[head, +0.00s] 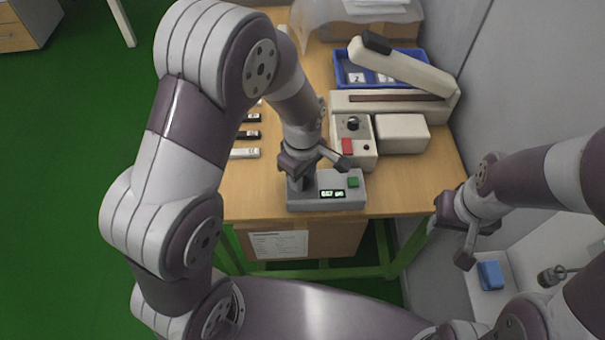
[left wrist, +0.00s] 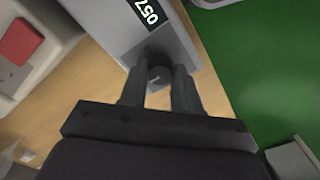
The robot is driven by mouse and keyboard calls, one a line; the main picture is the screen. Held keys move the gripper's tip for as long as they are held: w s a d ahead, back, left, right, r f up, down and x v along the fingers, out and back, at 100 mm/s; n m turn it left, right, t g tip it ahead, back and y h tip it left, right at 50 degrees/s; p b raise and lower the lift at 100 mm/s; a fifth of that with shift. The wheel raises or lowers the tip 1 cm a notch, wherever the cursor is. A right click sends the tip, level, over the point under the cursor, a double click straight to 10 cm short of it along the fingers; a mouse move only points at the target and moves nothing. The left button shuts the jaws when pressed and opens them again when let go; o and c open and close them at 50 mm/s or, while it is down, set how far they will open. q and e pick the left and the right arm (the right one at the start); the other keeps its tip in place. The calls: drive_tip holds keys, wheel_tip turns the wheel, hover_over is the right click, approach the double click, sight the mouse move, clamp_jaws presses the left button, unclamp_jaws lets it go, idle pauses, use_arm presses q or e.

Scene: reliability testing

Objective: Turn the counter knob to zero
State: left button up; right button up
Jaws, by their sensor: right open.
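The counter is a grey box (head: 300,198) at the table's front edge, with two lit displays and a green button (head: 353,182). In the left wrist view the counter's grey casing (left wrist: 178,45) shows one display beginning with 057. My left gripper (head: 316,170) is over the box's left part, hiding the knob in the head view. In the left wrist view the round dark knob (left wrist: 160,77) sits between the fingertips of my left gripper (left wrist: 160,85), which look closed on its sides. My right gripper (head: 455,232) is open and empty, right of the table.
Behind the counter stands a beige device (head: 361,155) with a black dial and red button. Beyond it are a long-armed machine (head: 400,75) and a blue tray (head: 341,66). Several small items lie left. A grey wall bounds the right side.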

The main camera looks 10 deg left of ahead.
use_arm(q)
drive_tip(key=shift+r, duration=0.1)
drive_tip(key=m+p, duration=0.2)
drive_tip(key=m, duration=0.1)
drive_tip(key=shift+r, duration=0.1)
drive_tip(key=m+p, duration=0.3)
drive_tip(key=m, duration=0.2)
drive_tip(key=shift+m, duration=0.3)
drive_tip(key=m+p, duration=0.2)
drive_tip(key=m, duration=0.3)
drive_tip(key=shift+m+p, duration=0.65)
drive_tip(key=shift+m, duration=1.45)
drive_tip(key=o, duration=1.1)
drive_tip(key=shift+c, duration=0.2)
